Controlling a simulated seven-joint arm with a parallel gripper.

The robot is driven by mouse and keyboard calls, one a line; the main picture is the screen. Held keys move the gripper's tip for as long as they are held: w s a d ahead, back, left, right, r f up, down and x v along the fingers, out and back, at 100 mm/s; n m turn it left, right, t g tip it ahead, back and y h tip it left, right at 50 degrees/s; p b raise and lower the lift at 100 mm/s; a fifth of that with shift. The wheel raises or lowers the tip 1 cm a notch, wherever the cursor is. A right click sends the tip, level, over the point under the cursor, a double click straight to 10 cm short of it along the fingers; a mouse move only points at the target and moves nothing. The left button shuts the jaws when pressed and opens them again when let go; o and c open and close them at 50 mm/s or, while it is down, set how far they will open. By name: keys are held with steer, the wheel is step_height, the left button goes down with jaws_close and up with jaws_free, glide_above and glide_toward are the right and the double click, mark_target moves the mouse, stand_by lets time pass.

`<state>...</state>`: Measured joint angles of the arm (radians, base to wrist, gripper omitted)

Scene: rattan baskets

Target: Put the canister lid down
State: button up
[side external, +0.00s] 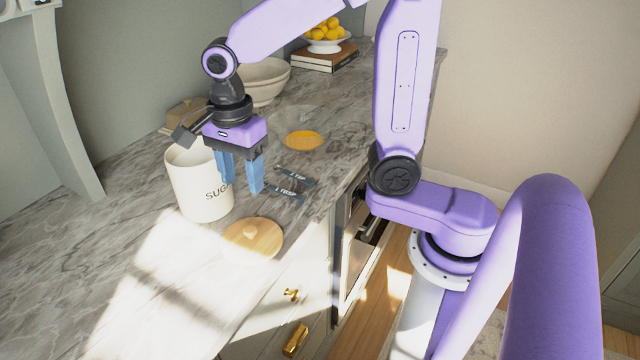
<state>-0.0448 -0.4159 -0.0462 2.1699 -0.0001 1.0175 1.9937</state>
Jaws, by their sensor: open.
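The wooden canister lid (253,238) with a small round knob lies flat on the marble counter, near its front edge. The white sugar canister (192,185) stands upright behind and to the left of the lid, with its top uncovered. My gripper (243,188) has blue fingers pointing down, spread apart with nothing between them. It is above the counter, beside the canister's right side in the picture and higher than the lid. Part of the canister's rim is hidden behind my gripper.
Dark measuring spoons (290,186) lie right of my gripper. The sunlit front-left counter (150,290) is clear.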

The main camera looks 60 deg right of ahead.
steer(key=s+d+f+n, duration=0.1)
steer(key=s+d+n, duration=0.2)
steer(key=s+n, duration=0.7)
steer(key=s+d+f+n, duration=0.1)
steer(key=s+d+n, duration=0.2)
steer(key=s+n, duration=0.7)
steer(key=n, duration=1)
steer(key=shift+d+f, duration=0.2)
steer(key=shift+d, duration=0.15)
